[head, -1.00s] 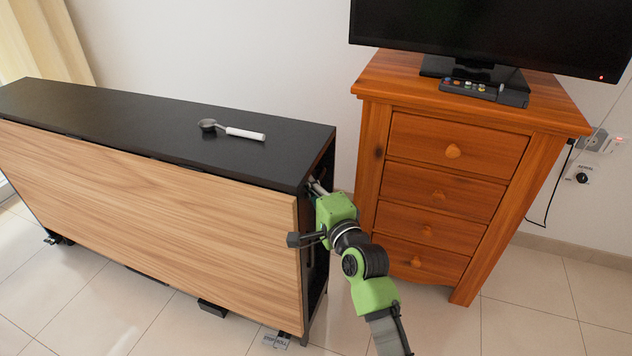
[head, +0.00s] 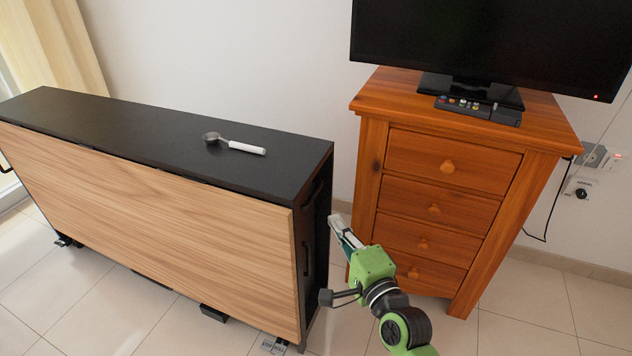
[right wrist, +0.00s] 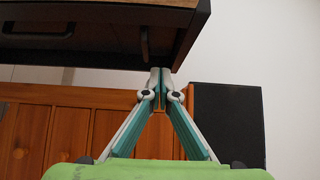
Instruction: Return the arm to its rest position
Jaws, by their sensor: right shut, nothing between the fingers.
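My right gripper (head: 338,224) is in front of the wooden drawer cabinet, just right of the black table's end. Its fingers are closed together and hold nothing. In the right wrist view its fingertips (right wrist: 160,72) meet in a point, with the dark table edge above and the orange wood behind. My right arm comes up from the bottom of the head view. My left gripper is not in view.
A folded black table (head: 110,122) with a wood-grain side stands on the left, with a scoop (head: 238,145) on top. The drawer cabinet (head: 455,165) bears a television (head: 490,45) and a remote (head: 463,104). Tiled floor (head: 535,315) is open at the lower right.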

